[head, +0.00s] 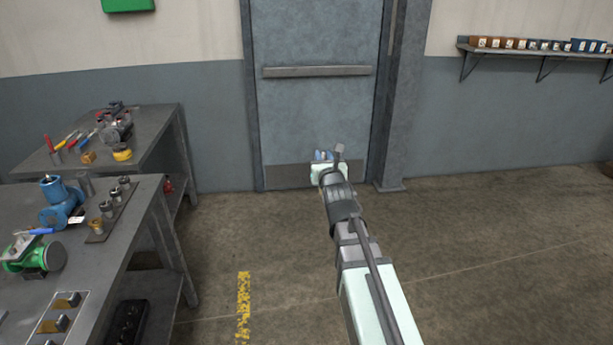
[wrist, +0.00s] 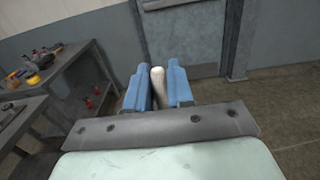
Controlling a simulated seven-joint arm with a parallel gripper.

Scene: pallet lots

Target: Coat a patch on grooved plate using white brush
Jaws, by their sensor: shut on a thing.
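My gripper (head: 324,155) is held out in front of the grey door, over open floor and away from the benches. In the wrist view its two blue fingers (wrist: 157,78) are shut on a pale, rounded rod, which looks like the handle of the white brush (wrist: 157,88). The brush's bristles are not visible in either view. I cannot make out a grooved plate for sure in either view.
A near bench (head: 135,232) at left holds a blue valve (head: 60,202), a green valve (head: 36,256) and a rack of fittings (head: 112,212). A farther bench (head: 160,122) holds tools. A wall shelf (head: 535,50) with small boxes hangs at right. The floor is mostly clear.

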